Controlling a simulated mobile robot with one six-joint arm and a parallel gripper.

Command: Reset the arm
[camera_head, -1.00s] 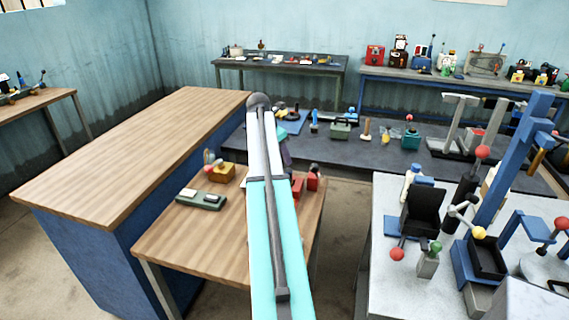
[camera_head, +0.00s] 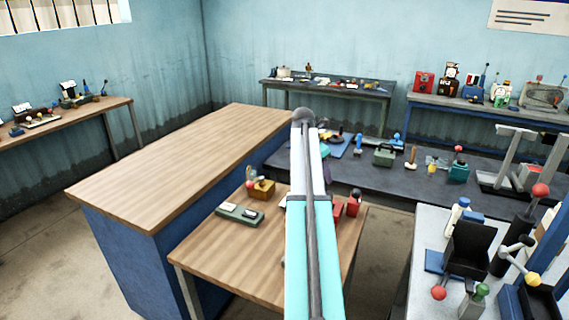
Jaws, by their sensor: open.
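My arm (camera_head: 313,225), white and teal, reaches forward over the small wooden table (camera_head: 218,260) in the middle of the view. Its far end is a dark rounded joint. My gripper is not clearly visible; it is hidden behind the arm or too small to make out.
A long wooden counter with a blue side (camera_head: 180,160) stands left of the small table. A grey-green device (camera_head: 240,214), a yellow-brown box (camera_head: 262,189) and red items (camera_head: 352,203) lie on the small table. A grey bench (camera_head: 430,230) with lever fixtures stands right. Floor shows at left.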

